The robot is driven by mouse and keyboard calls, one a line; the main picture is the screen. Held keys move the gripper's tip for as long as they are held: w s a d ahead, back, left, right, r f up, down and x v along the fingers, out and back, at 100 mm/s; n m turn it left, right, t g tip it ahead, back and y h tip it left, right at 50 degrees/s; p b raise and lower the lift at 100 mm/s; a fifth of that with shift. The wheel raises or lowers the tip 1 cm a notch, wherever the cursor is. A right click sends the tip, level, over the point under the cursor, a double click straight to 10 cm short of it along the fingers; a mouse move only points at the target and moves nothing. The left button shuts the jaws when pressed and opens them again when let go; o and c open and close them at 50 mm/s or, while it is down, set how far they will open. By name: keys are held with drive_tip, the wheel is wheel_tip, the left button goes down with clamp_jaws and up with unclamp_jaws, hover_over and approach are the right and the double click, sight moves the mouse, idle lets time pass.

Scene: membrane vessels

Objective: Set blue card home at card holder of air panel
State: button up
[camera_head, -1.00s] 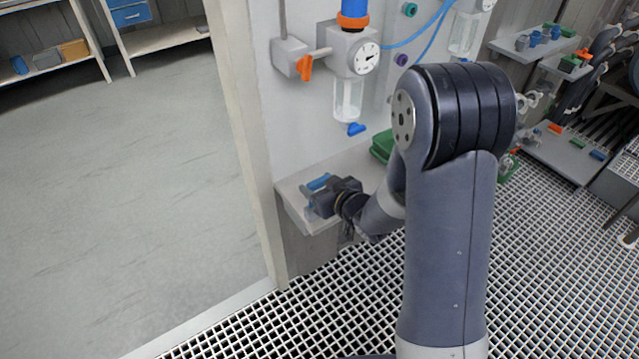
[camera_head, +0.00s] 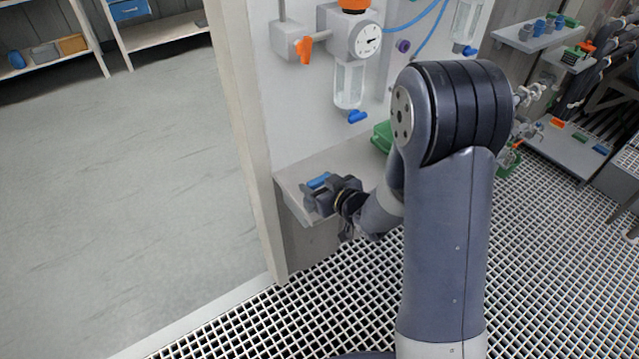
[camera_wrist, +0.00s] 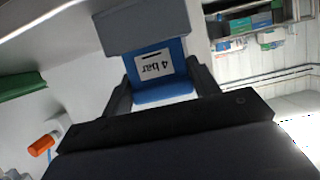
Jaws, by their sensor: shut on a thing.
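The blue card (camera_wrist: 176,88) carries a white label reading "4 bar", upside down in the wrist view. My gripper (camera_wrist: 160,86) is shut on it, one dark finger at each side. The card's far end meets a grey block (camera_wrist: 145,27), which looks like the card holder; I cannot tell how deep the card sits in it. In the head view my gripper (camera_head: 322,190) is low over the shelf of the air panel (camera_head: 300,110), at its left end. The blue card (camera_head: 318,180) shows there as a small blue strip; the holder is mostly hidden by my gripper.
The shelf (camera_head: 335,160) is bare behind my gripper. A green box (camera_head: 382,136) stands to its right, partly behind my arm. Above are a gauge (camera_head: 367,41), an orange lever (camera_head: 305,49) and a clear bowl with a blue tap (camera_head: 357,117). A frame post (camera_head: 242,120) stands left.

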drive_tip(key=shift+f+b, duration=0.2)
drive_tip(key=shift+b, duration=0.15)
idle(0.3)
drive_tip(key=o, duration=1.5)
drive_tip(key=shift+o, duration=0.2)
drive_tip(key=shift+s, duration=0.1)
drive_tip(key=v, duration=1)
drive_tip(key=shift+s+d+r+p, duration=0.15)
drive_tip(key=shift+s+p, duration=0.1)
drive_tip(key=shift+p, duration=0.05)
